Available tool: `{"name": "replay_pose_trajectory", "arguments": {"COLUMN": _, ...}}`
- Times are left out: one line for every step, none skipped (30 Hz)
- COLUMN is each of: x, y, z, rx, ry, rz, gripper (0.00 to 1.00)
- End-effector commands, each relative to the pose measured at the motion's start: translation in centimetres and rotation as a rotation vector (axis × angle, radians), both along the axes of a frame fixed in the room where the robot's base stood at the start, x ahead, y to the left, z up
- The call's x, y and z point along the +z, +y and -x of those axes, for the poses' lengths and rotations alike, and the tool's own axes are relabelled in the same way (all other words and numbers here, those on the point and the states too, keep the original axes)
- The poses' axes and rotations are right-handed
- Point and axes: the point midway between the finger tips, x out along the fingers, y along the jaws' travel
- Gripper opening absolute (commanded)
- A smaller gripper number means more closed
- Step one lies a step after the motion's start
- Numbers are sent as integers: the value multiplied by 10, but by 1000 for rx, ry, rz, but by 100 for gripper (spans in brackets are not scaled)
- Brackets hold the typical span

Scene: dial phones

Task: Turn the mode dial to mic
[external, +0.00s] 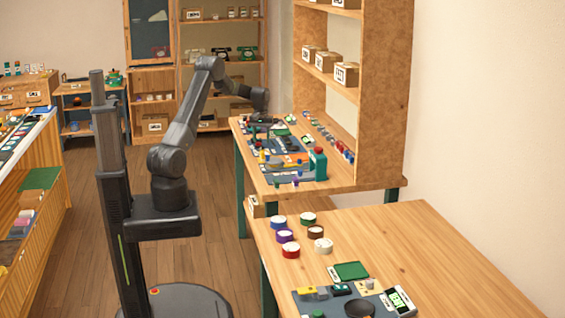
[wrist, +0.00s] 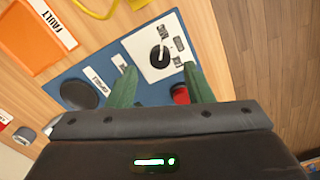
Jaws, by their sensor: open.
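The likely mode dial is a round black knob (wrist: 159,57) with a light pointer mark, on a white panel (wrist: 150,38) in the wrist view. Small dark labels sit around the knob, too small to read. My gripper (wrist: 160,67) has two green fingers spread apart, with nothing between them. The knob shows just beyond and between the fingertips; I cannot tell the height gap. In the external view my gripper (external: 262,122) hangs over the far workbench (external: 330,181), and the knob cannot be made out there.
The panel lies on a blue mat (wrist: 105,58). A red part (wrist: 180,94) is beside the right finger, and a black disc (wrist: 80,95) lies left. An orange FAULT tray (wrist: 30,45) is at upper left. A teal bottle (external: 318,163) stands on the workbench.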

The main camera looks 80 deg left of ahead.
Motion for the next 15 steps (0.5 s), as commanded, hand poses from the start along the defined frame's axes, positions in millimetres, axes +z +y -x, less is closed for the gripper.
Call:
{"name": "replay_pose_trajectory", "arguments": {"x": 14, "y": 1, "z": -1, "rx": 0, "ry": -4, "rz": -5, "gripper": 47}}
{"name": "replay_pose_trajectory", "arguments": {"x": 21, "y": 1, "z": -1, "rx": 0, "ry": -4, "rz": -5, "gripper": 47}}
{"name": "replay_pose_trajectory", "arguments": {"x": 30, "y": 1, "z": -1, "rx": 0, "ry": -4, "rz": -4, "gripper": 47}}
{"name": "replay_pose_trajectory", "arguments": {"x": 37, "y": 1, "z": -1, "rx": 0, "ry": -4, "rz": -5, "gripper": 47}}
{"name": "replay_pose_trajectory", "arguments": {"x": 44, "y": 1, "z": 0, "rx": 0, "ry": -4, "rz": -4, "gripper": 47}}
{"name": "replay_pose_trajectory", "arguments": {"x": 52, "y": 1, "z": -1, "rx": 0, "ry": -4, "rz": -5, "gripper": 47}}
{"name": "replay_pose_trajectory", "arguments": {"x": 58, "y": 1, "z": 0, "rx": 0, "ry": -3, "rz": -4, "gripper": 47}}
{"name": "replay_pose_trajectory", "arguments": {"x": 64, "y": 1, "z": 0, "rx": 0, "ry": -4, "rz": -4, "gripper": 47}}
{"name": "replay_pose_trajectory", "arguments": {"x": 71, "y": 1, "z": 0, "rx": 0, "ry": -2, "rz": -3, "gripper": 47}}
{"name": "replay_pose_trajectory", "arguments": {"x": 75, "y": 1, "z": 0, "rx": 0, "ry": -2, "rz": -3, "gripper": 47}}
{"name": "replay_pose_trajectory", "arguments": {"x": 79, "y": 1, "z": 0, "rx": 0, "ry": -2, "rz": -3, "gripper": 47}}
{"name": "replay_pose_trajectory", "arguments": {"x": 84, "y": 0, "z": 0, "rx": 0, "ry": -2, "rz": -1, "gripper": 47}}
{"name": "replay_pose_trajectory", "arguments": {"x": 87, "y": 1, "z": 0, "rx": 0, "ry": -2, "rz": -2, "gripper": 47}}
{"name": "replay_pose_trajectory", "arguments": {"x": 89, "y": 1, "z": 0, "rx": 0, "ry": -2, "rz": -2, "gripper": 47}}
{"name": "replay_pose_trajectory", "arguments": {"x": 92, "y": 0, "z": 0, "rx": 0, "ry": -2, "rz": -2, "gripper": 47}}
